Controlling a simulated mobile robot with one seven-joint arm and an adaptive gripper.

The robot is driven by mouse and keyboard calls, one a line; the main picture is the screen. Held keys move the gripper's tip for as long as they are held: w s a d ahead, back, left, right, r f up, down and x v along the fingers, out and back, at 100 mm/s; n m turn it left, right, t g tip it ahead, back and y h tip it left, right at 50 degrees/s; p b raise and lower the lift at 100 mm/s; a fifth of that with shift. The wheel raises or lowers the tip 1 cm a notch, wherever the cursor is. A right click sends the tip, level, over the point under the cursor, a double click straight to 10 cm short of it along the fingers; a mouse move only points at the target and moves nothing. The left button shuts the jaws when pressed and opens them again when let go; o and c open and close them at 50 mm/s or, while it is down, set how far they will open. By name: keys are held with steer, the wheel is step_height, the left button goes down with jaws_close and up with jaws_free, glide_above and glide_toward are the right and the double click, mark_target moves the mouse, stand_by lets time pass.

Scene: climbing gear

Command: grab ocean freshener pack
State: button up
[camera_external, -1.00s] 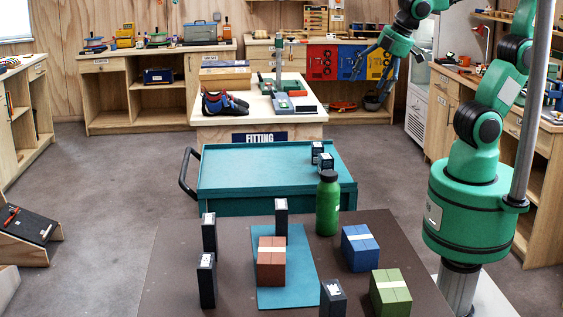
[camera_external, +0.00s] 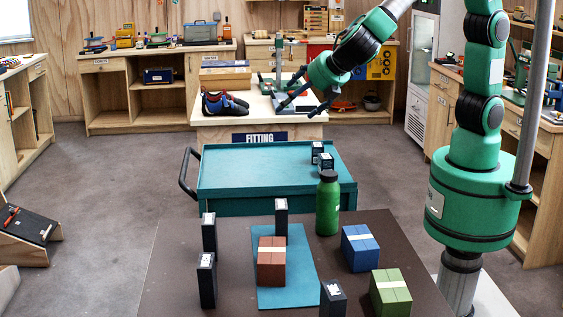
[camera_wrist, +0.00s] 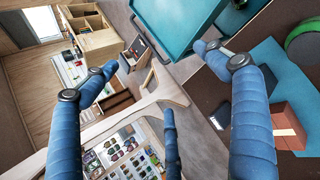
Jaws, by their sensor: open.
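A blue pack (camera_external: 360,248) with a pale band stands on the brown table, right of the blue mat; its label is too small to read. A red-brown pack (camera_external: 271,262) stands on the mat and a green pack (camera_external: 391,292) at the table's front right. My gripper (camera_external: 303,103) is open and empty, with its fingers spread, high and far from the packs, in front of the fitting bench in the picture. In the wrist view my gripper (camera_wrist: 155,62) has nothing between its fingers, and the red-brown pack (camera_wrist: 289,126) shows at right.
A green bottle (camera_external: 328,203) stands behind the blue pack. Several small dark boxes (camera_external: 206,280) stand around the table. A teal trolley (camera_external: 265,172) is behind it, with two dark boxes at its right. Shoes (camera_external: 224,104) sit on the fitting bench (camera_external: 250,119).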

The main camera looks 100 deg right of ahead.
steer(key=w+a+f+n+t+p, duration=0.25)
steer(key=w+a+f+n, duration=0.2)
steer(key=w+a, duration=0.4)
steer(key=n+t+y+p, duration=0.3)
steer(key=n+t+y, duration=0.3)
steer(key=n, duration=1)
glide_toward(214, 279)
step_height(214, 279, up, 2)
steer(key=s+g, duration=0.1)
steer(key=s, duration=0.1)
steer(key=shift+d+r+m+y, duration=0.15)
steer(key=shift+m+y, duration=0.1)
steer(key=shift+y, duration=0.05)
steer(key=shift+w, duration=0.1)
steer(key=shift+b+x, duration=0.3)
steer(key=shift+x, duration=3.95)
steer(key=shift+f+x, duration=0.15)
steer(key=shift+x, duration=1.15)
steer(key=shift+f+x, duration=0.1)
steer(key=shift+x, duration=1.15)
